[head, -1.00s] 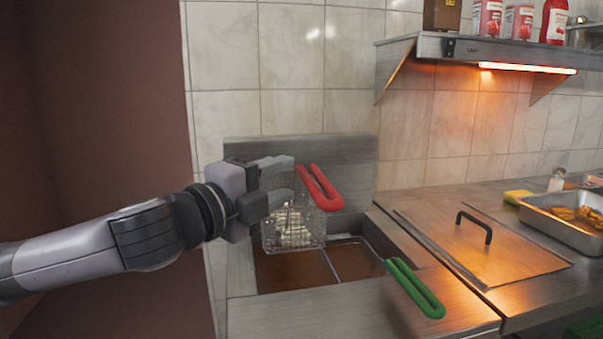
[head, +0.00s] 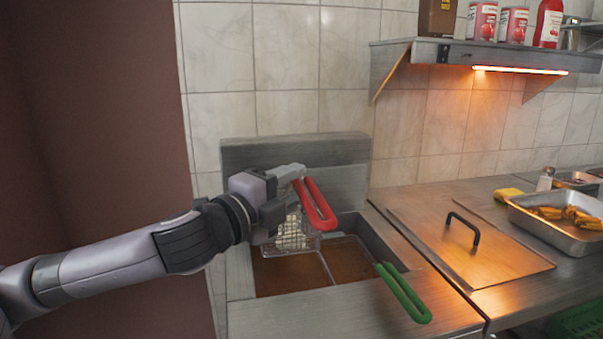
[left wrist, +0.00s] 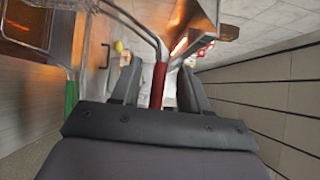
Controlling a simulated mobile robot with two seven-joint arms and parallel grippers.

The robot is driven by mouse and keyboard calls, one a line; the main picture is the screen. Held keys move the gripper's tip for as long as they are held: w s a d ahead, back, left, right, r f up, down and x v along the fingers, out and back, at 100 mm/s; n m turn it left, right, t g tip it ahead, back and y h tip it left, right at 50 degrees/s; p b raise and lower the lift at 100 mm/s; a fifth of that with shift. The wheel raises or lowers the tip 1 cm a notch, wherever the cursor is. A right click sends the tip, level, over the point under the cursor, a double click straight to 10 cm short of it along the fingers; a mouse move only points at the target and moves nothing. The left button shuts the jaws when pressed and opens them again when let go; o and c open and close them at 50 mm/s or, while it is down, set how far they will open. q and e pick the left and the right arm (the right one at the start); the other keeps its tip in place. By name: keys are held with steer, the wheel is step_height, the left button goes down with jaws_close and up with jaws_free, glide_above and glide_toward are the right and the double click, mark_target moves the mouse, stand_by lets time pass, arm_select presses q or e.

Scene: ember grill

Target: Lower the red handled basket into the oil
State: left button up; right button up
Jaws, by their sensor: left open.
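The red handle (head: 318,206) belongs to a wire basket (head: 292,236) that hangs raised at the left side of the fryer, with pale food inside. Brown oil (head: 290,275) lies below it. My left gripper (head: 288,190) is at the handle, partly covering the basket. In the left wrist view the red handle (left wrist: 158,86) lies between the two spread fingers of my left gripper (left wrist: 158,88). The gripper is open; whether a finger touches the handle is unclear. My right gripper is not in view.
A second basket with a green handle (head: 403,292) sits at the right of the fryer. A steel lid with a black handle (head: 464,227) lies on the counter to the right. A metal tray (head: 560,232) of food stands farther right. A shelf (head: 480,55) is above.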

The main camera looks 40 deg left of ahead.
arm_select(q)
steer(key=shift+w+d+p, duration=0.1)
steer(key=shift+w+p, duration=0.35)
steer(key=shift+w, duration=1)
jaws_close()
step_height(320, 180, up, 5)
steer(key=p, duration=0.5)
steer(key=shift+r, duration=0.1)
steer(key=shift+d, duration=0.1)
